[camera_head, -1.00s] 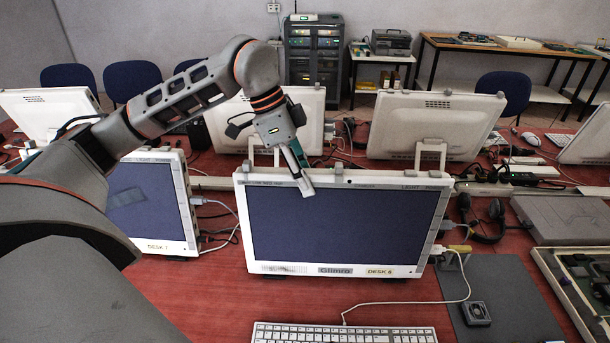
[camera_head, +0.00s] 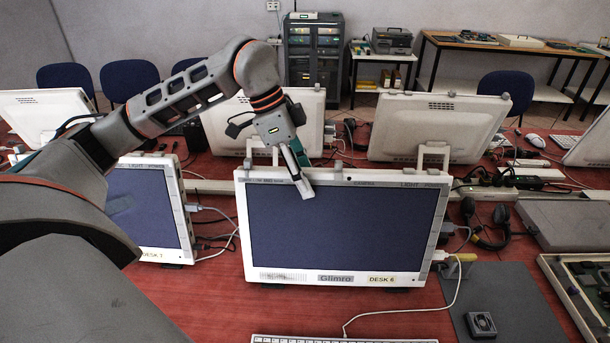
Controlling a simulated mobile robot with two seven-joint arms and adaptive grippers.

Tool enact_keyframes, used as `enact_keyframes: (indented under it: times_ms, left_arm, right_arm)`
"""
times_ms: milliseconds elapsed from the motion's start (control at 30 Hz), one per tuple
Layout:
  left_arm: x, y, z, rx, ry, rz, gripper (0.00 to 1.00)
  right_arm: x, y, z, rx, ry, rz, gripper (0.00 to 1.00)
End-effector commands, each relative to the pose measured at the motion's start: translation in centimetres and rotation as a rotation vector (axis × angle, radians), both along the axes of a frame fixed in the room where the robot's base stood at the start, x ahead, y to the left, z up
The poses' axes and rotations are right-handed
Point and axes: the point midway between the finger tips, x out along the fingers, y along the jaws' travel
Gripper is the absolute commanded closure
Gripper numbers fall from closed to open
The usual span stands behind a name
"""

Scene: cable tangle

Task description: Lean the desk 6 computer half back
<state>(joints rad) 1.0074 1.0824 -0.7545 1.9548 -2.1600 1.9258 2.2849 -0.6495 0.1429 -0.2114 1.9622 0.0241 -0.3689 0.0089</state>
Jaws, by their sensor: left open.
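The desk 6 computer (camera_head: 345,225) is a white-framed panel with a dark blue screen, standing at the middle of the red table. Its yellow label reading DESK 6 (camera_head: 382,279) is on the lower bezel. The panel is tilted slightly back. My left gripper (camera_head: 302,178) reaches down from above at the panel's top edge, left of its middle. It is open with nothing between its fingers. One grey finger overlaps the upper screen; a teal part shows behind the top edge. Contact is hard to tell. My right gripper is out of view.
The desk 7 computer (camera_head: 150,215) stands close at left, partly behind my arm. Two white computers back onto this one; the right one (camera_head: 437,128) is behind it. A keyboard (camera_head: 340,339) lies in front. A cable (camera_head: 408,310), headphones (camera_head: 488,225) and dark mat (camera_head: 510,300) are at right.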

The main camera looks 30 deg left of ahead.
Motion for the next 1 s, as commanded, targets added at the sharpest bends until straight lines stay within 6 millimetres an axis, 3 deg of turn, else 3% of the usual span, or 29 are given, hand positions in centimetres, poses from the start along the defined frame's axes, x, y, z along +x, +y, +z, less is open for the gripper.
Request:
enact_keyframes:
  times_ms: [167, 600, 800, 1000]
  left_arm:
    - [-0.1, 0.6, 1.5, 0.000, -0.003, 0.002, 0.56]
    - [-1.4, 3.6, 9.2, 0.001, -0.005, 0.002, 0.56]
    - [-1.7, 4.2, 10.8, 0.002, -0.003, 0.000, 0.56]
    - [-1.8, 4.3, 11.0, 0.001, 0.000, 0.000, 0.56]
  right_arm:
    - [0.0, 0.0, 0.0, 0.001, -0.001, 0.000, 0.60]
    - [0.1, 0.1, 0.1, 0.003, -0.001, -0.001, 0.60]
    - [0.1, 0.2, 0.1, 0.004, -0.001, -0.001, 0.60]
    - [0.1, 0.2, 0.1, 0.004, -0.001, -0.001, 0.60]
